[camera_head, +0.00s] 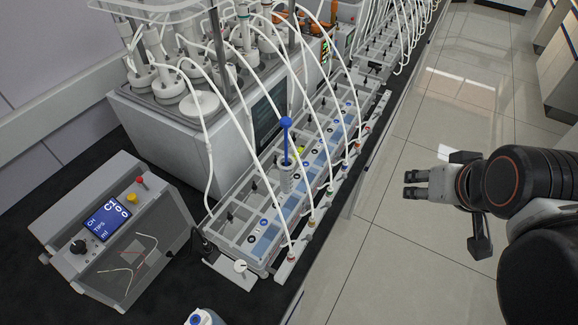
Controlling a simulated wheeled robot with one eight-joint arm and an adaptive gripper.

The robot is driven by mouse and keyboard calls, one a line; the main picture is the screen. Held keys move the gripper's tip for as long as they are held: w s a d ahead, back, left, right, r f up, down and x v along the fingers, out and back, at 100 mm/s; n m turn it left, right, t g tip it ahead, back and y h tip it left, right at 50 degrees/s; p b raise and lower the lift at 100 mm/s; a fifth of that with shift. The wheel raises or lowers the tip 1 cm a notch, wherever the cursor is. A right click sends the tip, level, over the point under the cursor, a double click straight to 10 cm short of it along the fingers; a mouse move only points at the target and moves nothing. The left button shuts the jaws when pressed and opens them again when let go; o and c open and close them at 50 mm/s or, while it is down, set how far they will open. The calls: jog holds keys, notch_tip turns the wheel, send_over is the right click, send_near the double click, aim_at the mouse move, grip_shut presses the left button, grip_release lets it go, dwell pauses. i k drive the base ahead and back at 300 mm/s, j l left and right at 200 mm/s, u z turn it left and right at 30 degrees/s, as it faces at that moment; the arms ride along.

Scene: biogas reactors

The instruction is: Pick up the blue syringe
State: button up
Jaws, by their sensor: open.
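The blue syringe (286,160) stands nearly upright in the long rack (243,228) of clear compartments on the bench. Its blue plunger top sticks up and its pale, marked barrel goes down among the compartments, so its lower end is hidden. My gripper (411,184) is on the right, over the floor beyond the bench edge. It points left towards the rack, is open and empty, and is well apart from the syringe.
White tubes (208,130) arch from the reactor bottles (171,85) down to the rack, close around the syringe. A grey control box (110,240) with a blue display stands at the left. A blue-and-white object (203,318) shows at the bottom edge. The tiled floor (400,275) is clear.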

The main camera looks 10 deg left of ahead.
aim_at(287, 172)
jog(key=k+j, duration=0.25)
jog(key=k, duration=0.15)
jog(key=k+j+z, duration=0.1)
jog(key=k+j, duration=0.15)
jog(key=k, duration=0.2)
